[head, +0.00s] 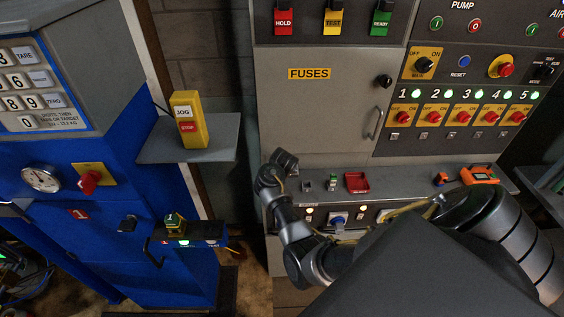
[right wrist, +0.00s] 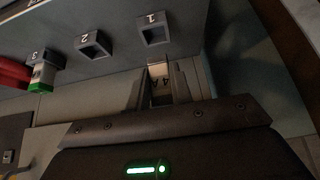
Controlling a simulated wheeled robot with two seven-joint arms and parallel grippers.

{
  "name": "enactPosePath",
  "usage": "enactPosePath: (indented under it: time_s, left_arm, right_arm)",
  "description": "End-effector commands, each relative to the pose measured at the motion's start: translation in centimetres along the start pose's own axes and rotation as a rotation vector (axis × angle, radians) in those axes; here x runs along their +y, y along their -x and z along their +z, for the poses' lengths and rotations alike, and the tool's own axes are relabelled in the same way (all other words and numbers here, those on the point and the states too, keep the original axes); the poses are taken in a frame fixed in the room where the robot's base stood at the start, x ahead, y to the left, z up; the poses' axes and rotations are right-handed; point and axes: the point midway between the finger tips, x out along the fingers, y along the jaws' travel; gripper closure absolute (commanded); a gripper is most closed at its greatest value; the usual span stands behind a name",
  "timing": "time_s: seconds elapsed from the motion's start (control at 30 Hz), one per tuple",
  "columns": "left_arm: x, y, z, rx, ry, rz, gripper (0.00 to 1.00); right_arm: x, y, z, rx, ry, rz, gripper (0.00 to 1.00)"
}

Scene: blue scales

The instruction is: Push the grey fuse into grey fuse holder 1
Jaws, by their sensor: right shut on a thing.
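My right gripper (right wrist: 161,84) is shut on the grey fuse (right wrist: 160,72), a small block with a pale end and dark marking between the fingers. Grey fuse holder 1 (right wrist: 155,29), a square socket marked 1, looks empty in the right wrist view. The fuse shows just below holder 1 there, apparently apart from it; the depth gap is hard to tell. In the head view my right gripper (head: 283,160) is over the left end of the grey shelf (head: 395,184), and the fuse and holder 1 cannot be made out. My left gripper is not in view.
Holder 2 (right wrist: 92,45) is empty. Holder 3 (right wrist: 35,88) has a green fuse (right wrist: 42,73) in it. A red tray (head: 357,182) lies beside them. The grey FUSES cabinet (head: 315,115) rises behind the shelf. An orange device (head: 480,175) lies at the shelf's right.

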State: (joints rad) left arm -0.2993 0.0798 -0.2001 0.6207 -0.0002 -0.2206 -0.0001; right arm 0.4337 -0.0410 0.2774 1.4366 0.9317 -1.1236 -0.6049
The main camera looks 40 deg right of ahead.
Motion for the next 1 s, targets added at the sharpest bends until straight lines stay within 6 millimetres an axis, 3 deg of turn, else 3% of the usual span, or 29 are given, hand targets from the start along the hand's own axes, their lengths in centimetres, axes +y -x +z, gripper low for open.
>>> enactPosePath:
  time_s: [0.3, 1.0]
  left_arm:
    - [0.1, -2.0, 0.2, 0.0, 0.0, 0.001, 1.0]
    - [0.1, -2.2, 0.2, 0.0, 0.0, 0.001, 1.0]
  right_arm:
    - [-0.1, -2.2, 1.4, -0.001, 0.001, -0.001, 0.98]
    - [-0.1, -2.5, 1.6, 0.0, 0.001, -0.001, 0.98]
